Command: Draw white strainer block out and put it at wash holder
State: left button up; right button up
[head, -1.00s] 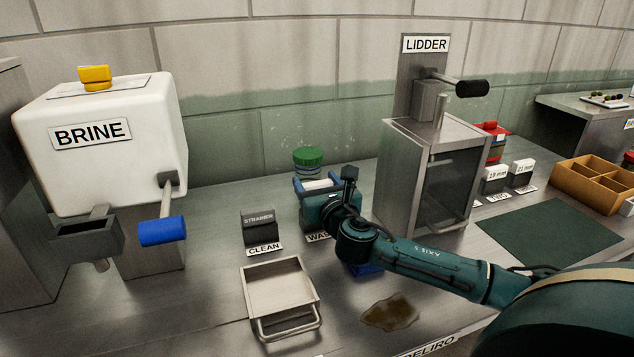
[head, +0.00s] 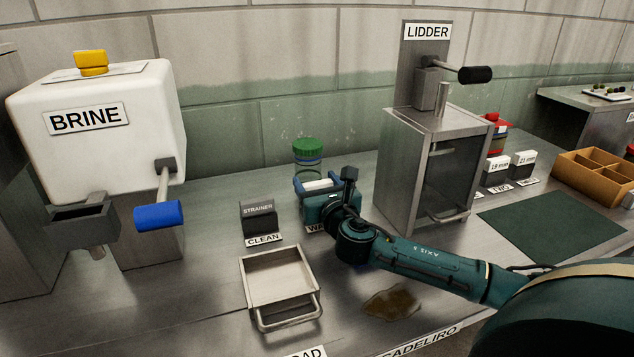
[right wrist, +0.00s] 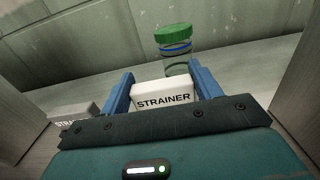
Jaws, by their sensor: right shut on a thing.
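My right gripper (head: 318,186) is shut on the white strainer block (right wrist: 163,97). In the right wrist view the block sits between the two blue fingers, its STRAINER lettering facing the camera. In the head view only a white strip of the block (head: 320,185) shows above the gripper. The gripper is just behind a partly covered label (head: 317,228) starting with W, right of the CLEAN label. The wash holder itself is hidden behind the gripper; I cannot tell whether the block touches it. My left gripper is not in view.
A dark holder marked STRAINER (head: 258,220) stands behind the CLEAN label. A green-lidded jar (head: 308,151) is just behind the gripper. The LIDDER machine (head: 403,165) stands close on the right. An empty metal tray (head: 280,278) and a brown puddle (head: 391,302) lie in front.

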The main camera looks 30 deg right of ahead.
jog(key=shift+f+b, duration=0.35)
jog(key=shift+f, duration=0.25)
jog(key=o, duration=1.1)
jog(key=v, duration=1.3)
jog(key=shift+s, duration=0.15)
